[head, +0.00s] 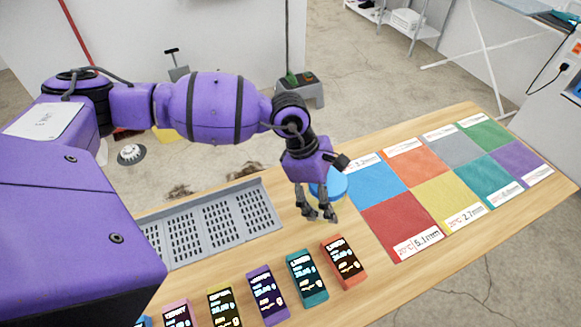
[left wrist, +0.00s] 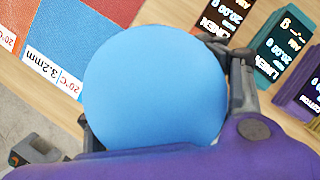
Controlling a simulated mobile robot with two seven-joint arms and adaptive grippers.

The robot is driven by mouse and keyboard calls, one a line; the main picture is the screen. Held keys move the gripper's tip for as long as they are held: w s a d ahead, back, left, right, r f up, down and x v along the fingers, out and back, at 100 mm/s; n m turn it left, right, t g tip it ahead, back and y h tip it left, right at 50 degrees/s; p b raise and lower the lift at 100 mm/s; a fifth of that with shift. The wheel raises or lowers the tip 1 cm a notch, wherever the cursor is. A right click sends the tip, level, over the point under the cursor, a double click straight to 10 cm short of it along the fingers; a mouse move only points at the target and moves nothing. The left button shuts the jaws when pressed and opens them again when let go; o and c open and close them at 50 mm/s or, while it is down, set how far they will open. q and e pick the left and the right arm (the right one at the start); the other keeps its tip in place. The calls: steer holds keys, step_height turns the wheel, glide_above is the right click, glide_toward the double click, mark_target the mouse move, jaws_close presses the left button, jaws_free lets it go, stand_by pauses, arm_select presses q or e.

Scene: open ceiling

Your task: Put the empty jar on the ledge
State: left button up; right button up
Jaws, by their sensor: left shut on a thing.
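My left gripper (head: 317,214) is over the wooden table, fingers pointing down. It is shut on a round, blue-topped thing, likely the jar. The blue top (head: 334,182) shows partly behind the gripper in the head view. In the left wrist view the blue top (left wrist: 155,85) fills the middle, with a finger at its right and part of another at its lower left. The jar's body and contents are hidden. A grey slotted rack (head: 212,221) lies along the table's far left edge; I cannot tell if it is the ledge. My right gripper is not in view.
Several coloured boxes with lit labels, such as the orange one (head: 344,262) and teal one (head: 307,279), line the near side. Coloured mats, such as the red one (head: 392,222) and blue one (head: 374,181), cover the table's right part. Bare wood lies between rack and boxes.

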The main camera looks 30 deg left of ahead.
arm_select(q)
steer(key=shift+w+d+f, duration=0.2)
steer(key=shift+w+d, duration=0.05)
steer(key=shift+w, duration=0.1)
steer(key=shift+s+f, duration=0.1)
steer(key=shift+f, duration=1.55)
steer(key=o, duration=1.4)
steer(key=shift+a, duration=0.1)
steer(key=shift+r, duration=0.1)
